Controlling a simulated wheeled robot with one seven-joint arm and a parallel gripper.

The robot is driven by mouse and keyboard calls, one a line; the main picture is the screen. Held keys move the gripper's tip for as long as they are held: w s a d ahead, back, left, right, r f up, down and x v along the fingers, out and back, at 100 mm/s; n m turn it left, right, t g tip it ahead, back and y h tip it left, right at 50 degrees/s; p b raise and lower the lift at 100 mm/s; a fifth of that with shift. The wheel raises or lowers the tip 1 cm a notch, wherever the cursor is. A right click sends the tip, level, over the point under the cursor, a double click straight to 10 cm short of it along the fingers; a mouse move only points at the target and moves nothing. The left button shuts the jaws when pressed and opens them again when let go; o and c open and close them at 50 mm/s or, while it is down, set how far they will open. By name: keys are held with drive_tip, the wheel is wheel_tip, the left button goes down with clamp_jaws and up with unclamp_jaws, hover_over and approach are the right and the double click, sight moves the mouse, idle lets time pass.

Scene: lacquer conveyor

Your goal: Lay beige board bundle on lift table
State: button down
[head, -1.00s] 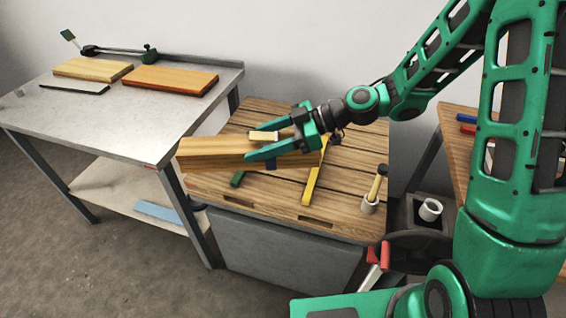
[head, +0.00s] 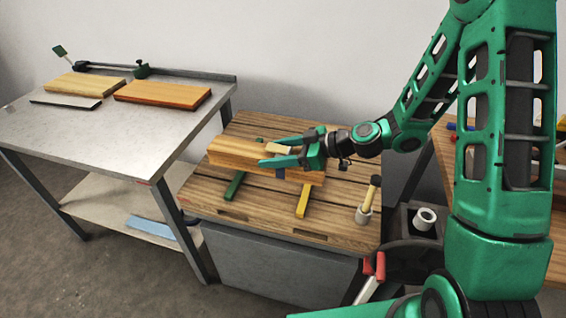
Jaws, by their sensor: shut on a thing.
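The beige board bundle (head: 233,152) is held level in my gripper (head: 278,156), which is shut around its right part. The bundle is over the wooden slatted top of the lift table (head: 330,214), above a green strip (head: 235,186) and a yellow strip (head: 303,200) lying there. I cannot tell whether its underside touches the strips. The fingers hide part of the bundle.
The metal bench (head: 110,138) at left carries an orange board (head: 163,92), a pale board (head: 84,85) and a thin grey plate (head: 66,103).

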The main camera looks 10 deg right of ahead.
drive_tip(key=shift+w+d+f, duration=0.4)
drive_tip(key=shift+w+f, duration=0.15)
drive_tip(key=shift+f, duration=0.5)
drive_tip(key=shift+w+d+f, duration=0.35)
drive_tip(key=shift+w+f, duration=0.15)
drive_tip(key=shift+f, duration=0.5)
drive_tip(key=shift+w+d+f, duration=0.4)
drive_tip(key=shift+w+f, duration=0.15)
drive_tip(key=shift+f, duration=0.5)
drive_tip(key=shift+f, duration=0.2)
drive_tip(key=c, duration=0.7)
unclamp_jaws()
drive_tip(key=shift+r, duration=0.15)
drive_tip(key=v, duration=1.2)
